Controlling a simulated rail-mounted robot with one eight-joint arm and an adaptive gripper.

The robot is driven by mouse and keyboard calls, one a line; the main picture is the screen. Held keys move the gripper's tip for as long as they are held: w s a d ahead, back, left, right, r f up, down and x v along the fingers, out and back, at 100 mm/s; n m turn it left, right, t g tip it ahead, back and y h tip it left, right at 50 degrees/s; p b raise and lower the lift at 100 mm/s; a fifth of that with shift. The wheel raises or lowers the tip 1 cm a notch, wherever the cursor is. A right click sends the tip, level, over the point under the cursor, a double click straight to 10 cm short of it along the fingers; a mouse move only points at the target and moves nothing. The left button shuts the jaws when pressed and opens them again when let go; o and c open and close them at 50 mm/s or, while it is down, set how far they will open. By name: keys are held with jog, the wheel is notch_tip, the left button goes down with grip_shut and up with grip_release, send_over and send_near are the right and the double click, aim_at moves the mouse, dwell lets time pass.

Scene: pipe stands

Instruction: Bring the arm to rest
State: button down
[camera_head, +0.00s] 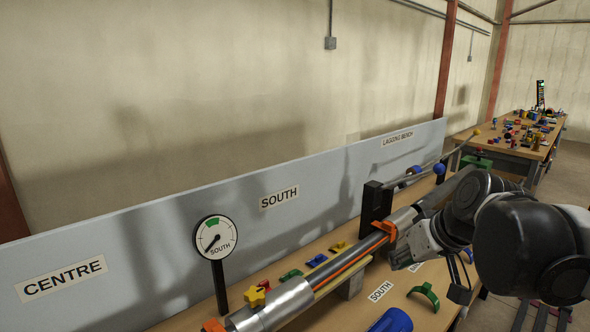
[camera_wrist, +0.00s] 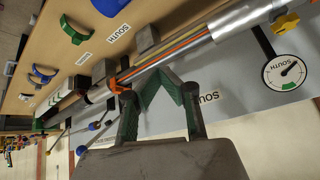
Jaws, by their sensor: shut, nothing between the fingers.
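My gripper (camera_wrist: 160,74) is shut with nothing between its fingers, its tips meeting in front of the pipe run in the wrist view. My arm (camera_head: 480,215) reaches in from the right in the head view, over the right part of the bench by the pipe. The pipe (camera_head: 274,306) runs along the bench, with a silver sleeve, coloured strips and an orange clip (camera_head: 384,229). The clip also shows in the wrist view (camera_wrist: 118,87), left of the fingertips. Whether the gripper touches the pipe I cannot tell.
A gauge marked SOUTH (camera_head: 216,237) stands in front of the grey back panel (camera_head: 130,235). A green clamp (camera_head: 424,296) and a blue part (camera_head: 392,321) lie at the bench front. Small coloured parts lie behind the pipe. Another cluttered table (camera_head: 510,144) stands beyond.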

jog(key=s+f+m+h, duration=0.1)
jog(key=s+f, duration=0.1)
jog(key=s, duration=0.5)
jog(key=s+f+m+h, duration=0.1)
jog(key=s+f, duration=0.2)
jog(key=s, duration=0.4)
jog(key=shift+a+f+m+t+h, duration=0.25)
jog(key=shift+f+m+t+h, duration=0.05)
